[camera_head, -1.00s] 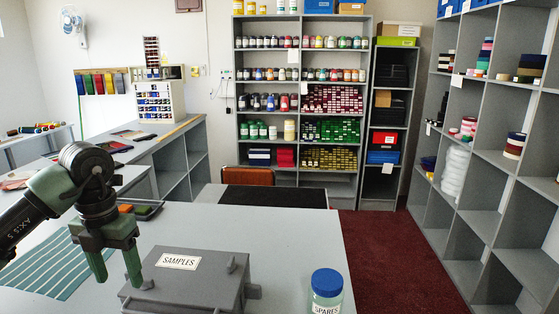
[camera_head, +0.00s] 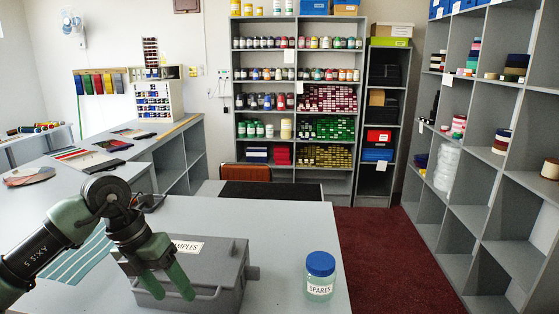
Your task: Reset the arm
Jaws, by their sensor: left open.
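My left gripper (camera_head: 175,294) is open and empty, with its green fingers pointing down. It is in front of the grey box (camera_head: 215,276) labelled SAMPLES and hides part of the box's left side and label. I cannot tell whether the fingers touch the box. My left arm comes in from the left edge, low over the table (camera_head: 290,222). My right gripper is not in view.
A jar with a blue lid (camera_head: 319,276) labelled SPARES stands right of the box. A striped teal sheet (camera_head: 80,262) lies left, partly behind my arm. The table is clear behind the box. Shelves (camera_head: 470,170) stand at the right.

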